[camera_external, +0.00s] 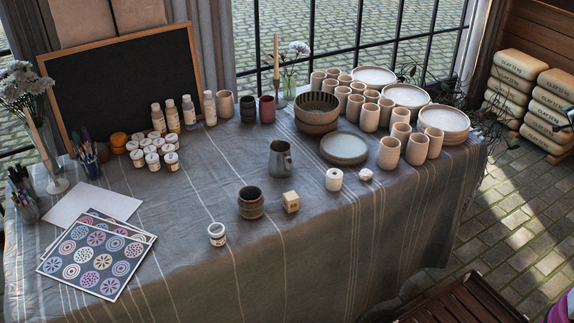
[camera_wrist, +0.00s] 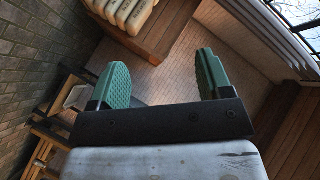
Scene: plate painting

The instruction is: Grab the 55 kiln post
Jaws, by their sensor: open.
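A short white cylinder (camera_external: 334,180) with a dark hole in its top stands upright near the front edge of the cloth-covered table (camera_external: 190,255). It looks like a kiln post, but I cannot read a number on it. A small pale tan block (camera_external: 291,202) with a faint mark sits to its left, and a small whitish piece (camera_external: 365,175) to its right. My gripper (camera_wrist: 165,77) is open and empty in the wrist view, its green pads wide apart. No table objects show between them. My arm is not in the external view.
A dark-red banded cup (camera_external: 251,203), a small white jar (camera_external: 217,234) and a grey metal pitcher (camera_external: 280,159) stand left of the cylinder. A grey plate (camera_external: 344,148) and several beige cups (camera_external: 389,153) stand behind it. Stacked clay bags (camera_wrist: 125,14) show in the wrist view.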

